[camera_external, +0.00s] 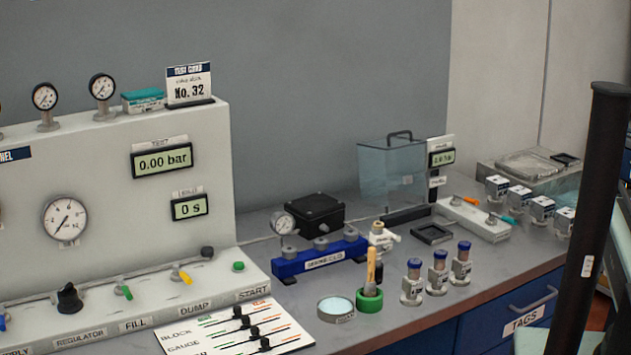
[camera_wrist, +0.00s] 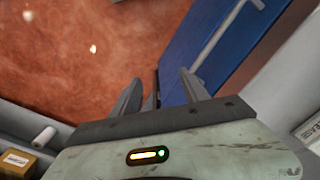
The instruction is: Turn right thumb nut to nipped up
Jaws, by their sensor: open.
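My gripper (camera_wrist: 160,92) shows only in the wrist view. Its fingers are apart, with nothing seen between them. It is over a reddish-brown floor (camera_wrist: 80,50) and beside a blue drawer front (camera_wrist: 200,45), away from the bench-top items. The external view does not show it.
A panel (camera_external: 110,165) with gauges and valves fills the left. The front right bench edge is above drawers (camera_external: 525,305).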

